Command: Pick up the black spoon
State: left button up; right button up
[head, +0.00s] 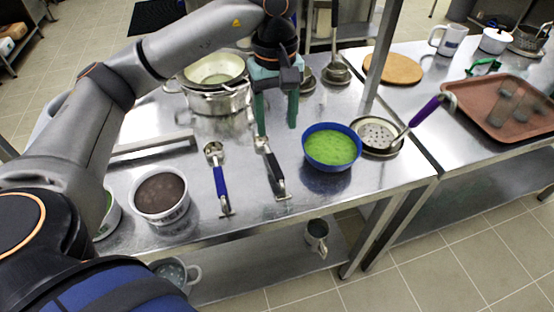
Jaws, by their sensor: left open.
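The black spoon (273,168) lies on the steel table, with its black handle and metal end toward the front edge. Its far end is partly hidden behind a fingertip. My left gripper (277,130) points down with its teal fingers apart and nothing between them. It is at the far end of the spoon in the picture; I cannot tell how high it is above the table. My right gripper is not in view.
A blue-handled spoon (220,180) lies to the left, and a blue bowl (316,162) of green food stands close on the right. A tub (160,211) with dark contents is at front left. Pots (222,103) stand behind. A post (378,60) rises at right.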

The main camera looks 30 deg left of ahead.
aim_at(271, 157)
pick_arm(q)
jog(key=f, duration=0.6)
jog(key=shift+a+f, duration=0.35)
jog(key=shift+a, duration=0.05)
jog(key=shift+w+a+f, duration=0.1)
jog(key=shift+a+f, duration=0.1)
jog(key=shift+f, duration=1.15)
jog(key=shift+a+f, duration=0.15)
jog(key=shift+f, duration=1.2)
jog(key=shift+c, duration=0.2)
grip_shut()
